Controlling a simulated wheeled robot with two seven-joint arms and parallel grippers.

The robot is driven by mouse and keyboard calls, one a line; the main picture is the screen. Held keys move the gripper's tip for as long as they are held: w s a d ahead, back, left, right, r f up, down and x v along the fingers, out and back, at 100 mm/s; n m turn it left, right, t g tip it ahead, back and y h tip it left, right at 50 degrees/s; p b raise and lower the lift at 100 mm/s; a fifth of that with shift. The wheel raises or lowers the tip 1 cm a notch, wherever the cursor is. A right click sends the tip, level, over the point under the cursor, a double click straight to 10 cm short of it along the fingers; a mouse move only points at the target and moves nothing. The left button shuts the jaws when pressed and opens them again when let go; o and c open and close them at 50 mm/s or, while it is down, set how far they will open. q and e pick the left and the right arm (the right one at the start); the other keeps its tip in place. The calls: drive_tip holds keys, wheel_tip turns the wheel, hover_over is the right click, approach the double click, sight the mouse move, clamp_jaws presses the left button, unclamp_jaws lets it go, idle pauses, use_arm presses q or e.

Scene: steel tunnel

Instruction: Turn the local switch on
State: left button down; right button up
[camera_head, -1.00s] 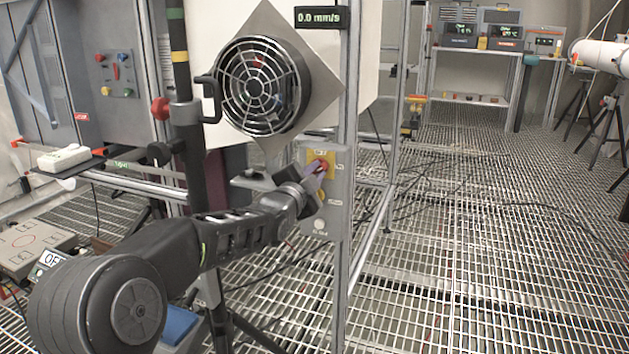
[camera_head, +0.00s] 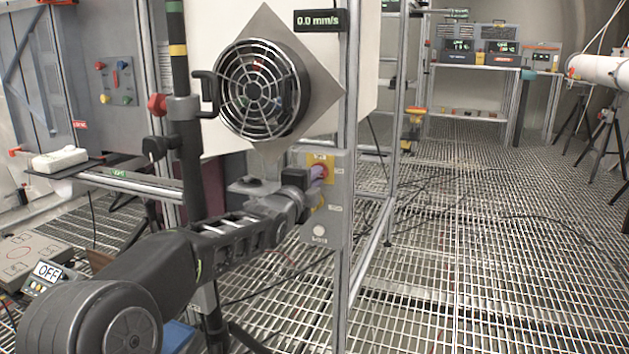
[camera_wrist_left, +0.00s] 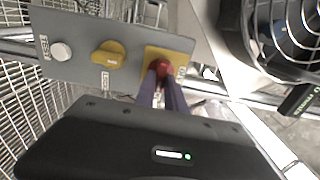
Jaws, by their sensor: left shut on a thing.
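A grey switch panel (camera_head: 318,228) stands on the post below the fan. It carries a red switch knob (camera_head: 322,168) on a yellow plate, which also shows in the wrist view (camera_wrist_left: 164,66). A yellow knob (camera_wrist_left: 108,55) and a white round button (camera_wrist_left: 61,51) sit beside it. My left gripper (camera_head: 317,173) is shut on the red knob, with its purple fingers on either side of it. The fingers partly cover the knob, so its exact turn is hard to tell. My right gripper is not in view.
A round caged fan (camera_head: 262,88) on a diamond-shaped plate stands just above the panel. A display (camera_head: 320,20) reads 0.0 mm/s. An OFF sign (camera_head: 47,270) is at the lower left. Open grating floor (camera_head: 480,230) lies to the right.

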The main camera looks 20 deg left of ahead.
use_arm(q)
drive_tip(key=shift+f, duration=0.1)
drive_tip(key=c, duration=1.4)
unclamp_jaws()
drive_tip(key=s+p, duration=0.1)
drive_tip(key=s, duration=0.6)
drive_tip(key=shift+s+d+p, duration=0.25)
drive_tip(key=shift+s+p, duration=0.15)
